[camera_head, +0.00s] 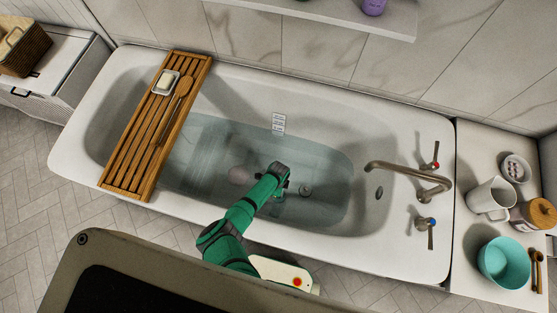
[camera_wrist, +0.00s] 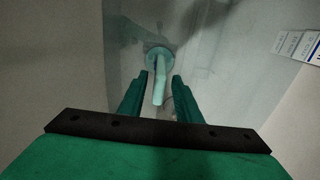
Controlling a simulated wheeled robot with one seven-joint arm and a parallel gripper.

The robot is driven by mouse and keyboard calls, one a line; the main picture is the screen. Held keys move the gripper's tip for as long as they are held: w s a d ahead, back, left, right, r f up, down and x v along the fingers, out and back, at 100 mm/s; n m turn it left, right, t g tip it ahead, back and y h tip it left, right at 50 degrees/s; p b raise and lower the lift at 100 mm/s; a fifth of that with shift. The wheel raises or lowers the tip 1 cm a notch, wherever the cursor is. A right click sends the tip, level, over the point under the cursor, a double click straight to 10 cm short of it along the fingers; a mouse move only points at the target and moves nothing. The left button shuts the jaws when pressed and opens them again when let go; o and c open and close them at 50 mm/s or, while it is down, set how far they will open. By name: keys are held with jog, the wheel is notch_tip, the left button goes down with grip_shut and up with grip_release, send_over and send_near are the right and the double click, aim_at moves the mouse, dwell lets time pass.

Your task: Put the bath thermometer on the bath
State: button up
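The bath (camera_head: 330,95) is a white tub partly filled with clear water. A white card-like strip with markings (camera_head: 279,123) shows against its far inner wall; it also shows at the upper right of the wrist view (camera_wrist: 298,43). I cannot tell for sure whether this strip is the bath thermometer. My gripper (camera_head: 281,188) reaches over the near rim, low over the water. In the wrist view my gripper (camera_wrist: 160,78) has its two fingers apart. A pale round-headed thing with a stem (camera_wrist: 158,90) shows between and beyond the fingertips, seemingly untouched.
A wooden slatted tray (camera_head: 120,165) with soap and a brush spans the bath's left end. A tap (camera_head: 410,172) stands at the right end. A counter at the right holds a white mug (camera_head: 488,198) and a teal bowl (camera_head: 503,262). A pinkish shape (camera_head: 240,174) shows in the water.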

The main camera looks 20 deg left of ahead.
notch_tip(320, 180, up, 10)
jog(key=shift+s+f, duration=0.1)
jog(key=shift+f, duration=0.15)
dwell(0.6)
